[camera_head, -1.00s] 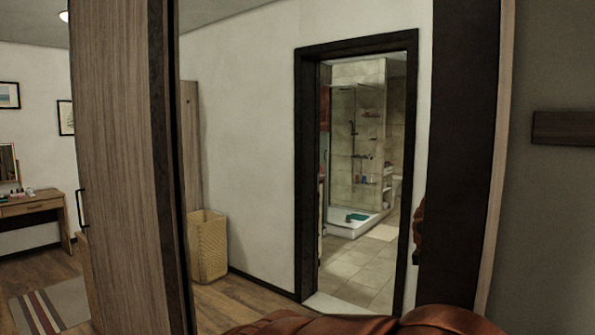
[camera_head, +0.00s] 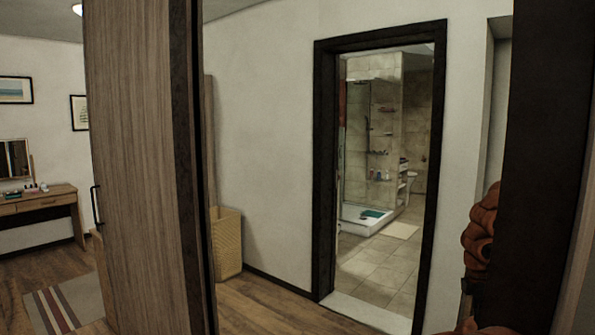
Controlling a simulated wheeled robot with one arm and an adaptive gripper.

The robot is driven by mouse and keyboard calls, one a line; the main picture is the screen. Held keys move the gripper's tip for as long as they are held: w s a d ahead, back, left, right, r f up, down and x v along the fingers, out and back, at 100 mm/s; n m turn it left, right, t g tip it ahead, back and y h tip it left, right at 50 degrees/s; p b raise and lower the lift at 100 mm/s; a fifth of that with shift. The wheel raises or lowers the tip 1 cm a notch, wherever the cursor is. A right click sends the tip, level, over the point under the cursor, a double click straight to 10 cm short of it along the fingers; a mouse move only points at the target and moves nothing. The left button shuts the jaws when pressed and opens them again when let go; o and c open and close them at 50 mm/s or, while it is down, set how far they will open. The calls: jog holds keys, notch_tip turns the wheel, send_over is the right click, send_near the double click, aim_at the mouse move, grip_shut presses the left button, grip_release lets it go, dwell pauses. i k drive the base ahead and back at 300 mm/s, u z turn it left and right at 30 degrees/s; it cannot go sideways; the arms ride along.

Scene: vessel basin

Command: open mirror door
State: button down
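A tall wooden panel (camera_head: 143,170) stands upright at the left, with a dark upright edge (camera_head: 200,170) on its right side and a black bar handle (camera_head: 97,206) low on its left edge. A broad dark upright (camera_head: 553,150) stands at the far right. Between these uprights I see a white wall and a bathroom doorway. I cannot tell whether this is a mirror's reflection or an open view, so I cannot single out the mirror door. My gripper is not in view.
The dark-framed doorway (camera_head: 430,190) shows a tiled bathroom with a shower. A wicker basket (camera_head: 228,243) stands by the wall. A brown, folded-looking object (camera_head: 481,230) is at the lower right. A desk (camera_head: 40,205) and striped rug (camera_head: 60,305) are at left. Wooden floor shows between.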

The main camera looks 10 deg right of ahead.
aim_at(363, 166)
jog(key=z, duration=2.25)
jog(key=k, duration=1.3)
jog(key=u, duration=2.2)
